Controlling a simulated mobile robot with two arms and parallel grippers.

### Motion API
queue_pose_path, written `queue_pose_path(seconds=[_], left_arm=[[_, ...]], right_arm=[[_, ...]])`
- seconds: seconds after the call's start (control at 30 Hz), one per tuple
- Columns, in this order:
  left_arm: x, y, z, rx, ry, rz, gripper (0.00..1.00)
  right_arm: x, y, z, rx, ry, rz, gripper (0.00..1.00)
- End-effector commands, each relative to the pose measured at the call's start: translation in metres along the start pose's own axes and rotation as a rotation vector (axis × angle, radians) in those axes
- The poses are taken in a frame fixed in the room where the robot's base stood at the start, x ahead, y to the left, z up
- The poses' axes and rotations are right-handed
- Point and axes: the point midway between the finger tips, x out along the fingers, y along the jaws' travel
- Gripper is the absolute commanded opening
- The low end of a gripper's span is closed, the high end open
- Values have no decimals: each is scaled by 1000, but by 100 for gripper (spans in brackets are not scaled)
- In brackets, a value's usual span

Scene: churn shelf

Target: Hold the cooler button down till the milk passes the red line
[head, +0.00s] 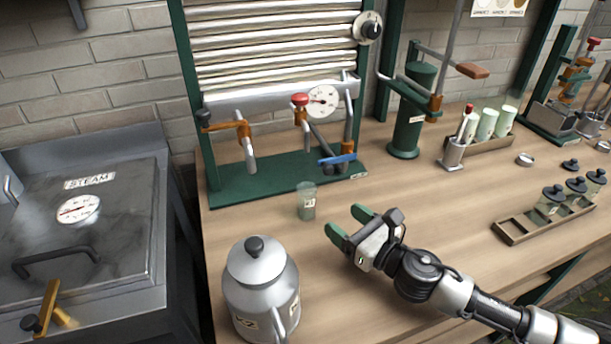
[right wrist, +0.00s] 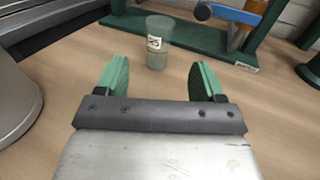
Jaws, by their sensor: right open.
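The cooler (head: 275,55) is a ribbed metal panel in a green frame, with a pipe across its lower part. A red round cap (head: 300,99), possibly the button, tops a copper fitting beside a white dial (head: 323,101). A small clear glass (head: 307,203) with a label stands upright on the bench before the green base; it also shows in the right wrist view (right wrist: 158,45). I cannot make out a red line or a milk level in it. My right gripper (head: 348,222) is open and empty, near the glass with its fingers toward it, not touching. My left gripper is out of view.
A lidded metal can (head: 261,290) stands at the front left of the bench. A blue-handled tap (head: 338,159) is at the cooler's right. A green press (head: 408,115) and a jar rack (head: 520,229) stand further right. Bare wood lies around my right gripper.

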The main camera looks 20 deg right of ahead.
Motion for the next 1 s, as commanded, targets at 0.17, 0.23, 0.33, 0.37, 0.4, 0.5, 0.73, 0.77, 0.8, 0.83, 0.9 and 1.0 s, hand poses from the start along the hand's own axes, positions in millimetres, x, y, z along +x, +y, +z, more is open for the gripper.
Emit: queue_pose_path(seconds=[0.17, 0.23, 0.33, 0.37, 0.4, 0.5, 0.73, 0.77, 0.8, 0.83, 0.9, 1.0], left_arm=[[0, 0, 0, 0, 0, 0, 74], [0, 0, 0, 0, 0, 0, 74], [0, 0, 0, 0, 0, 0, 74], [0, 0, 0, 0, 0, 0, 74], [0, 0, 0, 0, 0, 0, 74], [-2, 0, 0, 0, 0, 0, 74], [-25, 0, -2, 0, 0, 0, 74], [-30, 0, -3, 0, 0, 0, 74], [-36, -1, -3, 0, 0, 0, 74], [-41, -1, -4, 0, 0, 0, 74], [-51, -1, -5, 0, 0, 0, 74], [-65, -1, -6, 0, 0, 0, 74]], right_arm=[[0, 0, 0, 0, 0, 0, 68], [0, 0, 0, 0, 0, 0, 68], [0, 0, 0, 0, 0, 0, 58], [0, 0, 0, 0, 0, 0, 53], [0, 0, 0, 0, 0, 0, 47], [2, 1, 4, -11, -7, 10, 32], [36, 28, 59, -235, -118, 214, 0], [42, 35, 69, -289, -139, 261, 0], [51, 45, 83, -369, -169, 326, 0], [57, 52, 93, -433, -190, 376, 0], [69, 68, 115, -588, -233, 494, 0], [84, 87, 139, -811, -277, 653, 0]])
